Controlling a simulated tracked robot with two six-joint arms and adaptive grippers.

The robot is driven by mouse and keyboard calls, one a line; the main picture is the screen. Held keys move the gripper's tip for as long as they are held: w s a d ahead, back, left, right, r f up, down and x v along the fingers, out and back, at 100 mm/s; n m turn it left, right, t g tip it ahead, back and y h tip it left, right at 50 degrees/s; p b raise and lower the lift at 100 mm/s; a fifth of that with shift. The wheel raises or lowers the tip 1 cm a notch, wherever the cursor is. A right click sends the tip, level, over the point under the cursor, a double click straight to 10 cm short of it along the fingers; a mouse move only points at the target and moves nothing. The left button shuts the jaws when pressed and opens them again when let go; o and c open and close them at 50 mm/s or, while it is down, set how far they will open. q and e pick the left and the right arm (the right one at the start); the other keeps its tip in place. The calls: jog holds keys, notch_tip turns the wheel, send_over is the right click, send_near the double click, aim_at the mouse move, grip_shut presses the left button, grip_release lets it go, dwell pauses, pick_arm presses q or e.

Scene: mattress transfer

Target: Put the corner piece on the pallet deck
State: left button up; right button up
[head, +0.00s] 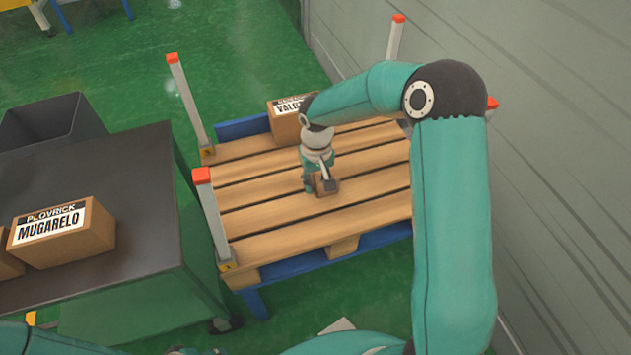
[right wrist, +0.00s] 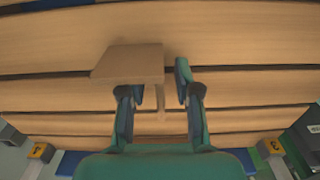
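The corner piece, small and brown, is at the middle of the pallet deck in the head view (head: 321,190), partly hidden by my right gripper (head: 320,178). In the right wrist view the corner piece (right wrist: 128,62) shows a flat plate and a narrow upright part. The fingers of my right gripper (right wrist: 160,88) are apart on either side of that part, with gaps beside it. The piece looks to be at the deck, but I cannot tell whether it rests fully. The pallet deck (head: 265,222) has light wooden slats. My left gripper is not in view.
Orange-topped posts (head: 186,100) stand at the pallet's corners. A dark table (head: 120,180) at left holds a MUGARELO carton (head: 85,245). A grey wall (head: 560,130) runs along the right. The deck's near left is clear.

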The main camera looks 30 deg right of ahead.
jog(key=shift+r, duration=0.1)
notch_tip(320, 180, up, 12)
jog(key=p, duration=0.3)
dwell(0.6)
